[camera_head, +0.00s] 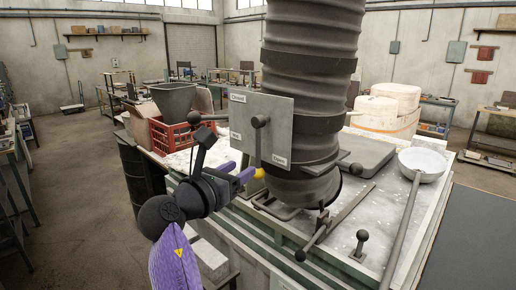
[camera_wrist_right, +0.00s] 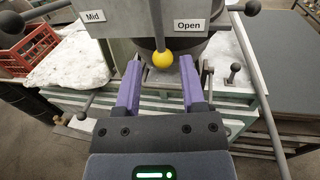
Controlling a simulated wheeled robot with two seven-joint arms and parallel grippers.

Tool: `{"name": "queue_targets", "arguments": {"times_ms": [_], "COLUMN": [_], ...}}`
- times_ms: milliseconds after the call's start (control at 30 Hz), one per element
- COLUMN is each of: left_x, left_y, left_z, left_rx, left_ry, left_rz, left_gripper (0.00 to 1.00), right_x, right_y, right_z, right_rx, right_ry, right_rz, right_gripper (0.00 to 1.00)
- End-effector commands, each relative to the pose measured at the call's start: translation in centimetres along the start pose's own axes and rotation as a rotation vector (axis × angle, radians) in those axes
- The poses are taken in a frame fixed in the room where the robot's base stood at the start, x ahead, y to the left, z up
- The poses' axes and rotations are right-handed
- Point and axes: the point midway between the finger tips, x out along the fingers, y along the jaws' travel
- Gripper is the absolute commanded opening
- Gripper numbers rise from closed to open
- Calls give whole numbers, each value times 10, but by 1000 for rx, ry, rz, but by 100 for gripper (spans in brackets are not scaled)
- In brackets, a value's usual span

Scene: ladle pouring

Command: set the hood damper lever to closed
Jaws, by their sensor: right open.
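The damper plate (camera_head: 273,107) is fixed to the front of the dark ribbed hood duct, with labels Closed at top left, Mid at left and Open at lower right. The lever (camera_head: 258,146) hangs down from its dark pivot, with a yellow knob (camera_head: 259,173) at its lower end, to the left of the Open label. In the wrist view the knob (camera_wrist_right: 162,59) lies between the Mid and Open labels. My right gripper (camera_head: 243,173) is open, its purple fingertips (camera_wrist_right: 160,67) on either side of the knob or just short of it. Contact cannot be told. My left gripper is not in view.
The hood duct (camera_head: 308,65) rises behind the plate. A red crate (camera_head: 181,138) stands to the left. A long-handled ladle (camera_head: 423,162) lies at the right of the bench. A small dark lever (camera_head: 361,239) stands at the bench front.

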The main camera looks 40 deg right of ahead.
Motion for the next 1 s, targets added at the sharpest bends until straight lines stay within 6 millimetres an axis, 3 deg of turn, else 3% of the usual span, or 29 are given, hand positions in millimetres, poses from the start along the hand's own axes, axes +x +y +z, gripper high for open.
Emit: {"name": "queue_targets", "arguments": {"times_ms": [100,300,600,833,1000], "left_x": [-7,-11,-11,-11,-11], "left_y": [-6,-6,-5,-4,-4], "left_z": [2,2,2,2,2], "left_rx": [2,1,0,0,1], "left_ry": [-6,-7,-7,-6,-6], "left_rz": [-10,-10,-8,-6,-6], "left_gripper": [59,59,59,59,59], "right_x": [30,61,66,65,65], "right_y": [0,0,1,1,1], "right_z": [2,0,-1,-1,-1], "right_rx": [-2,0,0,0,0], "right_ry": [-2,0,1,1,1], "right_rz": [-2,1,3,4,4], "right_gripper": [52,52,52,3,0]}}
